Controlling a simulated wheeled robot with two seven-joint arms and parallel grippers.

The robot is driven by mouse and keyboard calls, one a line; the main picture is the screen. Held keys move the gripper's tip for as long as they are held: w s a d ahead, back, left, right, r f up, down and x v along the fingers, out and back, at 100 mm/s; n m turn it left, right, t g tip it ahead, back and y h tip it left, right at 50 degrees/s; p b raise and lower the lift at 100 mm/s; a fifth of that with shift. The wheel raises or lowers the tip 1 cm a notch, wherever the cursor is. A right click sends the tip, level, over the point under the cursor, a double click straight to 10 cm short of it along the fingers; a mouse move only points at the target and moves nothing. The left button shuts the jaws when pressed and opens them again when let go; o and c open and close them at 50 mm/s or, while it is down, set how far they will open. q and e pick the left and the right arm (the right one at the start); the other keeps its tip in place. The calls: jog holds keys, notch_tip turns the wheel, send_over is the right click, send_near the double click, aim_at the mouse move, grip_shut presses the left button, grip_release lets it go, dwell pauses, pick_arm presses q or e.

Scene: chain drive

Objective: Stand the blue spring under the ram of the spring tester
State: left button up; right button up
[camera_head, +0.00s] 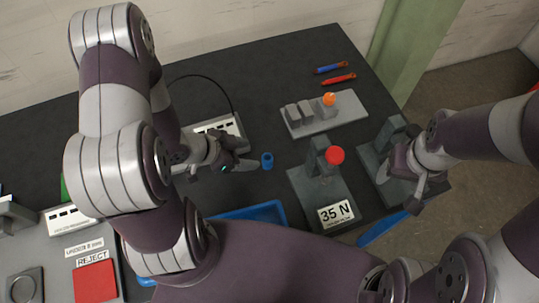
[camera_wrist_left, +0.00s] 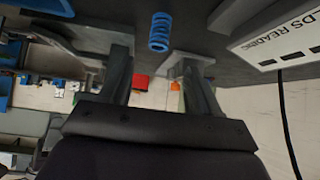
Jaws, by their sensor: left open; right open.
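The blue spring (camera_head: 267,160) stands upright on the dark table, just right of my left gripper's fingertips in the head view. My left gripper (camera_head: 248,164) is open and empty, its fingers pointing at the spring. In the left wrist view the spring (camera_wrist_left: 159,32) shows beyond and between the two open fingers (camera_wrist_left: 150,62), not held. A grey fixture with a red knob (camera_head: 336,155) and a "35 N" plate (camera_head: 337,214), which looks like the spring tester, stands right of the spring. Its ram is hard to make out. My right gripper (camera_head: 412,190) is open at the table's right side.
A grey block fixture with an orange knob (camera_head: 329,99) stands behind. Blue and red pens (camera_head: 338,78) lie at the back edge. A blue tray (camera_head: 262,211) lies in front of the spring. A white reading box (camera_wrist_left: 285,35) with a cable is near my left gripper. A red REJECT pad (camera_head: 95,281) is front left.

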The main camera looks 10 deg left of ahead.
aim_at(267, 158)
pick_arm(q)
jog(key=x, duration=1)
jog(key=shift+d+f, duration=0.2)
jog(key=shift+f, duration=0.1)
jog(key=shift+s, duration=0.1)
jog(key=c, duration=1.1)
jog(key=shift+c, duration=0.2)
